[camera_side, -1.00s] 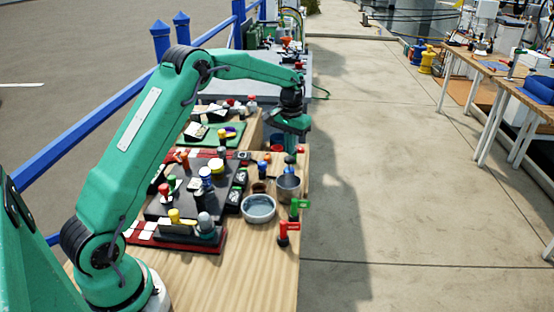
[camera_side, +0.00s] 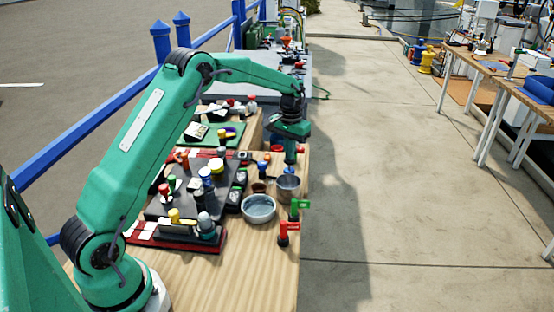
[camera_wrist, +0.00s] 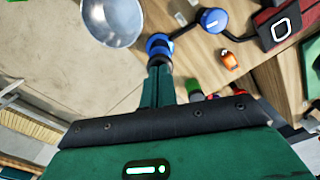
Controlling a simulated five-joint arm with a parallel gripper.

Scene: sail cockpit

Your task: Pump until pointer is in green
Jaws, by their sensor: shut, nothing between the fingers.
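My gripper (camera_side: 290,162) is shut and empty, pointing down above the far right part of the wooden bench. In the wrist view its closed fingers (camera_wrist: 158,70) end at a blue round knob (camera_wrist: 158,43). They seem to meet it, but I cannot tell whether they touch. In the side view a small blue part shows under the fingertips at the grey metal cup (camera_side: 288,187). Dark boxes with pale faces (camera_side: 238,178) stand left of the cup. No pointer or green zone can be read at this size.
A grey bowl (camera_side: 258,208) stands in front of the cup. A green valve (camera_side: 298,208) and a red valve (camera_side: 285,232) are at the bench's right edge. A dark panel with several coloured knobs (camera_side: 206,173) fills the left. The near bench is clear.

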